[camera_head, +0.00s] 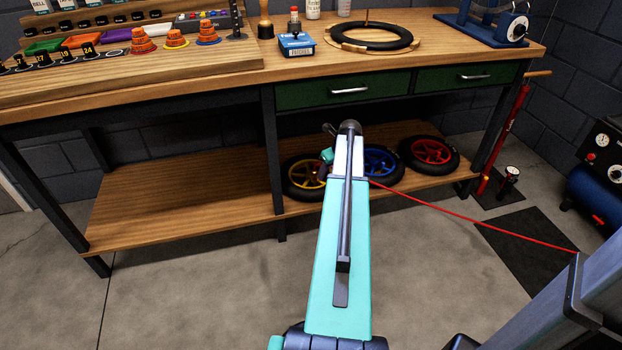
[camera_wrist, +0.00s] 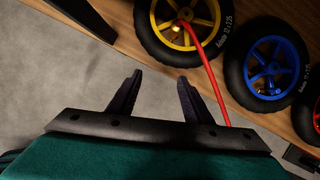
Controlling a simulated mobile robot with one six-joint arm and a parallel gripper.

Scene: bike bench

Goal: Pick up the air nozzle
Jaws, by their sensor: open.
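In the wrist view a red hose (camera_wrist: 210,75) runs up to the yellow-spoked wheel (camera_wrist: 160,38). A small brass-coloured piece at its end, apparently the air nozzle (camera_wrist: 177,27), shows over the spokes. It is too small to make out clearly. My gripper (camera_wrist: 160,77) is open and empty, its dark fingers over the grey floor, below the wheel in the picture and apart from the nozzle. The hose passes right of the right finger. In the head view my arm partly hides the wheels, and I cannot make out the nozzle.
Yellow, blue (camera_head: 380,166) and red (camera_head: 432,152) wheels lie on the lower shelf (camera_head: 180,190) under the workbench (camera_head: 130,92). The shelf's left part is bare. The hose also crosses the head view toward the right. A floor pump (camera_head: 503,125) and compressor (camera_head: 597,192) stand right.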

